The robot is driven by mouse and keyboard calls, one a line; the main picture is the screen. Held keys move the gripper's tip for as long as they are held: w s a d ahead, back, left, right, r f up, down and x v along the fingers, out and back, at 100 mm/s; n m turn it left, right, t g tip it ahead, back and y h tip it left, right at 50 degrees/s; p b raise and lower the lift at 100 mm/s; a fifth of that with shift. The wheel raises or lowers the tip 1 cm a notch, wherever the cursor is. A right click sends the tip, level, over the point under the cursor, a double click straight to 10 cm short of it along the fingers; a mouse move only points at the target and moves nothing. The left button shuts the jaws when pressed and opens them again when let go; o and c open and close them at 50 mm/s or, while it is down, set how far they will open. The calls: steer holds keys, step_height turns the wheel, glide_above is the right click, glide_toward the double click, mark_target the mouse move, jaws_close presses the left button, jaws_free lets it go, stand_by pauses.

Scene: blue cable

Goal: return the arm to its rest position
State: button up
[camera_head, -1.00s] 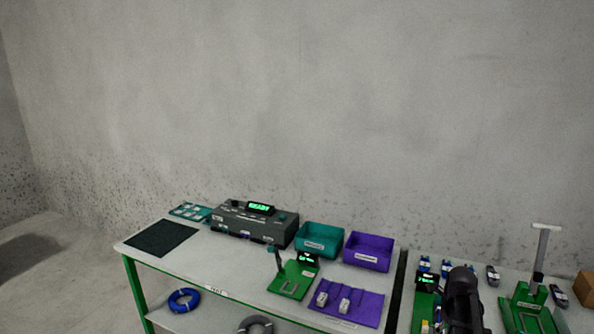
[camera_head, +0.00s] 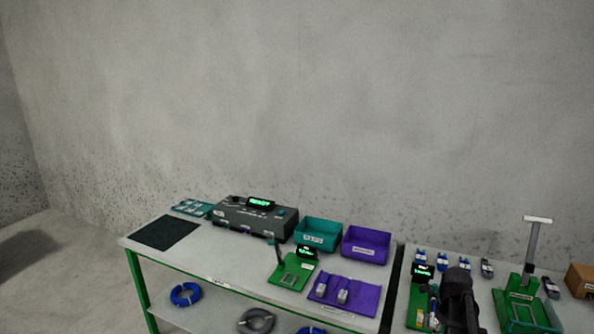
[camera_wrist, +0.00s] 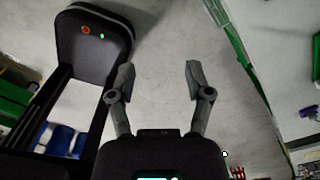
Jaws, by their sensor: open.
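My gripper (camera_wrist: 158,82) shows in the wrist view with its two grey fingers spread apart and nothing between them. Behind the fingers lies bare grey floor. In the head view a dark part of my arm stands at the lower right, in front of the right-hand table (camera_head: 402,292); the gripper's fingers cannot be made out there. The blue cable coil (camera_head: 186,293) lies on the lower shelf of the left table (camera_head: 215,262), apart from my arm.
The left table holds a grey tester (camera_head: 255,217), a teal bin (camera_head: 318,233), a purple bin (camera_head: 366,244), a green fixture (camera_head: 291,273) and a purple mat (camera_head: 361,299). A green press (camera_head: 522,298) stands on the right table, close to my arm. A grey coil (camera_head: 257,320) lies on the shelf.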

steer(key=s+a+f+n+b, duration=0.2)
steer(key=s+a+n, duration=0.2)
steer(key=a+n, duration=0.8)
steer(key=s+a+f+n+b, duration=0.3)
steer(key=a+n, duration=0.9)
steer(key=n, duration=0.6)
steer(key=shift+s, duration=0.5)
